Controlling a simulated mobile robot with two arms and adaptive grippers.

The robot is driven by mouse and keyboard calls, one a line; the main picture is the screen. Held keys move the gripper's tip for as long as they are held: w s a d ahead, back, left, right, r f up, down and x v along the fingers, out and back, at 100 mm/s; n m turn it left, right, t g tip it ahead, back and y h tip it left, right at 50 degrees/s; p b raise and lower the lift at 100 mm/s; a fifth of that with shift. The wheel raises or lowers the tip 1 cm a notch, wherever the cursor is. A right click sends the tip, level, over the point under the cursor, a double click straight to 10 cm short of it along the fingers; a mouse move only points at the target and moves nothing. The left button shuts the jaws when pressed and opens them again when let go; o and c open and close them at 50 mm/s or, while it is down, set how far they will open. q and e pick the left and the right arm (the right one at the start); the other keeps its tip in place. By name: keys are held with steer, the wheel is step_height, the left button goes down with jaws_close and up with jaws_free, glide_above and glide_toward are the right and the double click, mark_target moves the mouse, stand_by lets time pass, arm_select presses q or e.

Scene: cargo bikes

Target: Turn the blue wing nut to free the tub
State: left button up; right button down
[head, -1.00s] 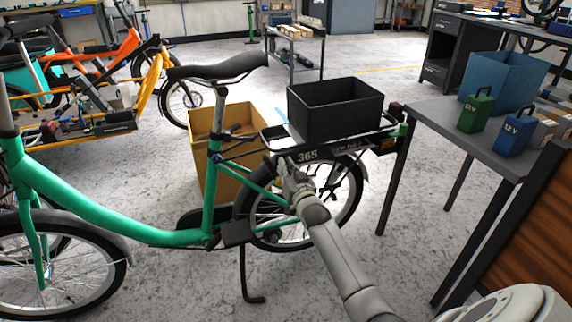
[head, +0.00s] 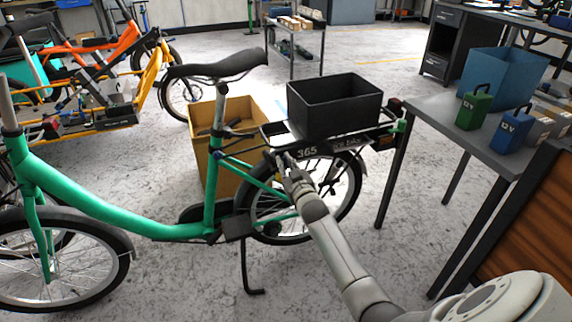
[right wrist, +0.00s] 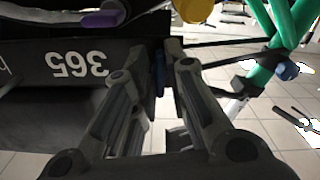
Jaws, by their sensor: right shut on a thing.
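My right gripper (head: 283,162) reaches up to the rack's side below the tub. In the right wrist view its fingers (right wrist: 155,62) stand on either side of a small, dark blue part, the blue wing nut (right wrist: 159,72). The gripper is shut on it; the fingers hide much of it, so its angle cannot be told. My left gripper is not in view.
A purple part (right wrist: 101,18), a yellow part (right wrist: 194,9) and another blue knob (right wrist: 287,70) are near the gripper. A cardboard box (head: 200,160) stands behind the bike. A grey table (head: 432,107) with green and blue cases is at right.

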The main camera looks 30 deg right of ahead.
steer(key=c, duration=1.5)
jaws_free()
steer(key=shift+o, duration=0.2)
steer(key=v, duration=1.2)
